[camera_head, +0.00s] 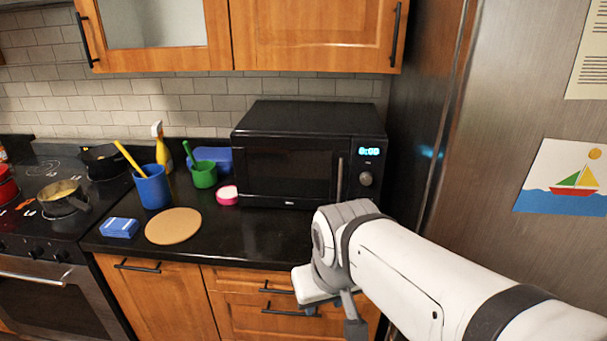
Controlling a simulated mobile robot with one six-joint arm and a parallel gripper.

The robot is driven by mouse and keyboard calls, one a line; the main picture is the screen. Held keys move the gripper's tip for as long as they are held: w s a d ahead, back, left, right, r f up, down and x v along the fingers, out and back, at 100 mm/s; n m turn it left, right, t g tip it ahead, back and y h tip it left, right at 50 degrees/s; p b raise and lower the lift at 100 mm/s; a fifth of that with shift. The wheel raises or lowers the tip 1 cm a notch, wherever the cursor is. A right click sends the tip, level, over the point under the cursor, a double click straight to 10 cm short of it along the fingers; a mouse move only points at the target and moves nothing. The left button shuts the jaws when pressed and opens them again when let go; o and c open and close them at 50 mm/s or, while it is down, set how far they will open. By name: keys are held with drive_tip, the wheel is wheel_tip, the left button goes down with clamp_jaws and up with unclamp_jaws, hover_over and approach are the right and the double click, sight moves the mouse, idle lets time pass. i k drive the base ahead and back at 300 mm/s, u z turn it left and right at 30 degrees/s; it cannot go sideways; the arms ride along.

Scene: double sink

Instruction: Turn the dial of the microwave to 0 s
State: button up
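The black microwave (290,120) stands on the dark counter against the tiled wall, with its door shut. Its display (370,151) glows blue and appears to read 0:00. The round grey dial (366,179) is below the display on the right-hand panel; its pointer angle is too small to make out. My gripper (332,317) hangs low in front of the counter edge, below and nearer than the microwave, apart from the dial. Its fingers are partly hidden and point downward; I cannot tell their opening.
A steel fridge (500,150) stands close to the right of the microwave. A pink-rimmed tub (228,196), green cup (204,175), blue cup (153,187) and round board (173,226) are to its left. Wooden cabinets (315,35) hang above. The counter before the microwave is clear.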

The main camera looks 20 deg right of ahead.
sight(366, 178)
drive_tip(key=u, duration=0.5)
drive_tip(key=k, duration=1.4)
drive_tip(key=z, duration=1.1)
drive_tip(key=i, duration=1)
drive_tip(key=z, duration=0.05)
